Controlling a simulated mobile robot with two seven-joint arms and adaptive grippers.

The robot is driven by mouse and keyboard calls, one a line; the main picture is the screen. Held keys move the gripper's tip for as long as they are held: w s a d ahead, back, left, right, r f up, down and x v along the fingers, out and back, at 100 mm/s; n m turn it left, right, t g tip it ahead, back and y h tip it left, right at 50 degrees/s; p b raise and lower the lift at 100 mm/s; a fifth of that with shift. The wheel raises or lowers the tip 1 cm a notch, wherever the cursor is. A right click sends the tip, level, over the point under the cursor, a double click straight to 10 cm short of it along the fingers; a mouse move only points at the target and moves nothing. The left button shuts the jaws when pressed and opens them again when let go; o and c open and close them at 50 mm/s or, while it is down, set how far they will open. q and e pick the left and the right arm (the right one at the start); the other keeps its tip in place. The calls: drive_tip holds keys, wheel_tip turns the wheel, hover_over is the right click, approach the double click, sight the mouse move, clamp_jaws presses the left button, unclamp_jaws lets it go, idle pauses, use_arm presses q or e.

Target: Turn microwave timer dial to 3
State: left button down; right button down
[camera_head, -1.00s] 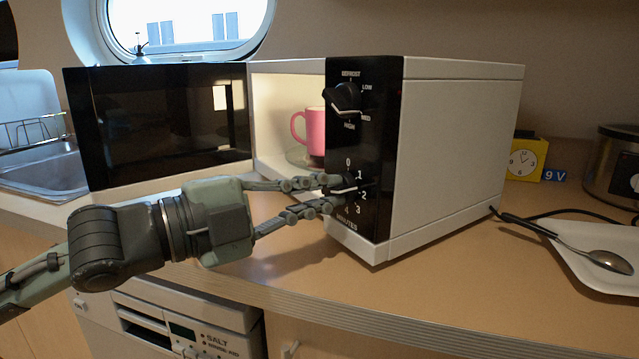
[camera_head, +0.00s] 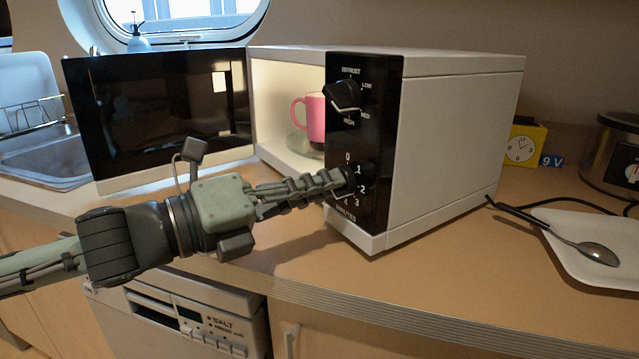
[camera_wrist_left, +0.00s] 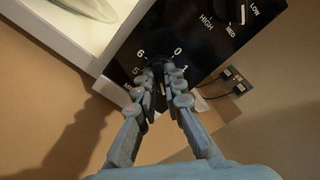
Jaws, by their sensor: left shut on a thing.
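The microwave (camera_head: 450,150) stands on the counter, with its black control panel (camera_head: 385,110) facing me. The timer dial (camera_head: 352,178) is low on the panel, above the word MINUTES, with printed numbers around it. My left gripper (camera_head: 342,181) is shut on the dial, its fingers nearly in line in the head view. In the left wrist view the fingertips (camera_wrist_left: 165,72) sit on both sides of the dark dial (camera_wrist_left: 160,88), with 0, 1 and 6 readable around it. The fingers cover much of the dial; I cannot tell which number it points to. My right gripper is not in view.
The microwave door (camera_head: 155,115) is open to the left, and a pink mug (camera_head: 314,118) stands inside. The power dial (camera_head: 345,95) is above. A sink is at far left.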

use_arm(q)
drive_tip(key=shift+r+m, duration=0.1)
drive_tip(key=shift+m, duration=0.7)
drive_tip(key=c, duration=1.1)
unclamp_jaws()
drive_tip(key=shift+o, duration=0.2)
drive_tip(key=v, duration=0.7)
drive_tip(key=shift+a, duration=0.2)
drive_tip(key=shift+s, duration=0.1)
